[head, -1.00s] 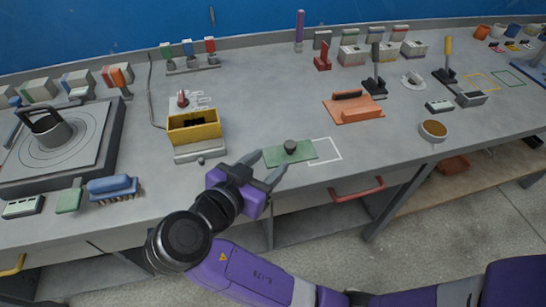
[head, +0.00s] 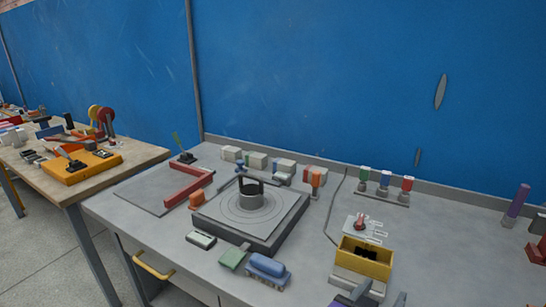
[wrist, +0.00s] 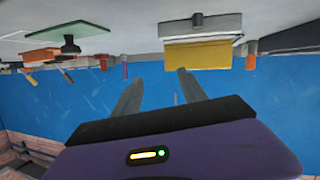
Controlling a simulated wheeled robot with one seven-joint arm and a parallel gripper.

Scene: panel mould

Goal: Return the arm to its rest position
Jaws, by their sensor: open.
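My gripper (head: 383,293) shows only in part at the bottom right edge of the head view, in front of the yellow box (head: 364,260). In the wrist view both fingers of my gripper (wrist: 160,78) are spread apart with nothing between them. That view looks upside down. The yellow box (wrist: 197,55) appears beyond the fingertips there, and a green plate (wrist: 70,28) with a black knob lies to the upper left, apart from the fingers. Most of my arm is outside the head view.
A wooden table (head: 140,161) with tools stands at left; a blue wall (head: 320,80) rises behind.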

